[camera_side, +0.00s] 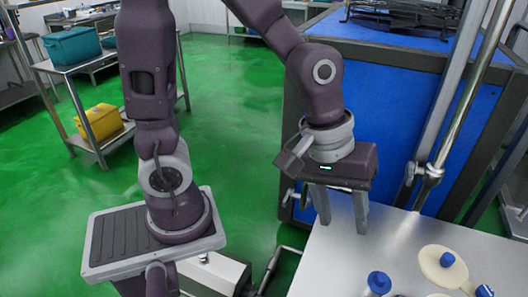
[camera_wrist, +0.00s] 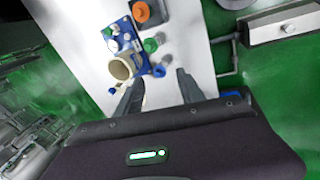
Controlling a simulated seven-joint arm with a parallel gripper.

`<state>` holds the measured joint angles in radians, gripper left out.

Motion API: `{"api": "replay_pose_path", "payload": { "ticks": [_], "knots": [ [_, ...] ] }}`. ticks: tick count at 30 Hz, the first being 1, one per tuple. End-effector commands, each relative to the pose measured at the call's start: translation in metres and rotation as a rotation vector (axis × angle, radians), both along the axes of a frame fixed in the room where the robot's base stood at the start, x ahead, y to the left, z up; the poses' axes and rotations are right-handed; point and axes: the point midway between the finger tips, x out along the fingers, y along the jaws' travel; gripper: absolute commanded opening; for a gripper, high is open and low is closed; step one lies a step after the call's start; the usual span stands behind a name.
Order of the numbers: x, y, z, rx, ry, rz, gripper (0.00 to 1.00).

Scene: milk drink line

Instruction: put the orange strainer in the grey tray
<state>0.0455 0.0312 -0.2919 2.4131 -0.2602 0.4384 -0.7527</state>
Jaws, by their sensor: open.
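On the white table (camera_side: 340,265) stand a cream round thing with a blue knob (camera_side: 443,268) and a blue-topped item (camera_side: 379,283). The wrist view shows a cream cup (camera_wrist: 120,68), a blue board (camera_wrist: 124,40) and a green item (camera_wrist: 150,45). A blue-panelled machine (camera_side: 400,110) stands behind.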

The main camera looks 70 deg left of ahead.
Motion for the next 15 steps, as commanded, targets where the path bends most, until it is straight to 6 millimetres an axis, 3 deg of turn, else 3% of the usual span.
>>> {"api": "replay_pose_path", "payload": {
  "ticks": [1, 3, 6, 10, 15],
  "knots": [
    [-0.009, 0.022, 0.026, 0.063, -0.091, -0.092, 0.45],
    [-0.030, 0.053, 0.054, 0.168, -0.182, -0.237, 0.45],
    [-0.063, 0.087, 0.078, 0.292, -0.269, -0.395, 0.45],
    [-0.092, 0.110, 0.089, 0.388, -0.316, -0.515, 0.45],
    [-0.102, 0.117, 0.091, 0.415, -0.326, -0.554, 0.45]
  ]
}}
